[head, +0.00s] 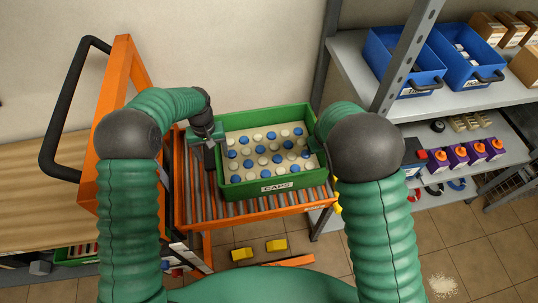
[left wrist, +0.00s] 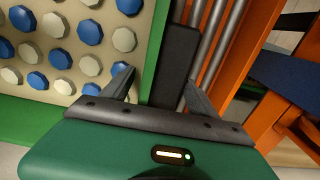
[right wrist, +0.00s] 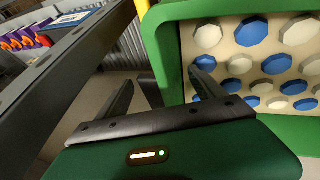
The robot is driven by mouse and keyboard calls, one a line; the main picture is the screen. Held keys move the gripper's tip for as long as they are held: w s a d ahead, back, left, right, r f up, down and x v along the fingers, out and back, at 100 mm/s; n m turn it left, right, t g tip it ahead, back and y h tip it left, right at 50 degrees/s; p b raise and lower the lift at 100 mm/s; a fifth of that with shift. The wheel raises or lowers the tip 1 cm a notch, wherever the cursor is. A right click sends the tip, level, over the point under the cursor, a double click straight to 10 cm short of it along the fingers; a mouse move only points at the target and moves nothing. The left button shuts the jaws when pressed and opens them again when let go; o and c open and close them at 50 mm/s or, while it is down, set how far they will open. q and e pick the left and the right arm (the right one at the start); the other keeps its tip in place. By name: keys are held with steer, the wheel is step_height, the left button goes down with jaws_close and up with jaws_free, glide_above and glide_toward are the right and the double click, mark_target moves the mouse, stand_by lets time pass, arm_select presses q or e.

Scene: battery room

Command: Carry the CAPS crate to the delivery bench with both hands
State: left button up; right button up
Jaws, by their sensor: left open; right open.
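The green CAPS crate (head: 240,190) sits on a roller stand (head: 187,190), filled with white and blue caps in a pale insert. My left gripper (head: 208,143) is open at the crate's left side. In the left wrist view its fingers (left wrist: 160,82) lie either side of the crate wall and a black handle (left wrist: 177,60). My right gripper is at the crate's right side, mostly hidden behind my forearm in the head view. In the right wrist view its open fingers (right wrist: 163,82) flank the crate's green wall (right wrist: 172,60) and a dark handle (right wrist: 150,90). I cannot tell whether either gripper touches the crate.
A metal shelf (head: 360,80) stands close on the right with blue bins (head: 404,62) and purple-and-orange items (head: 478,150). An orange cart frame (head: 122,75) with a black handle and a wooden top (head: 40,190) are on the left. Yellow blocks (head: 276,245) lie low in front.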

arm_select(q)
steer(key=shift+a, duration=0.1)
arm_select(e)
steer(key=shift+a, duration=0.1)
arm_select(q)
steer(key=c, duration=1.4)
arm_select(e)
steer(key=c, duration=1.5)
arm_select(q)
jaws_close()
arm_select(e)
jaws_close()
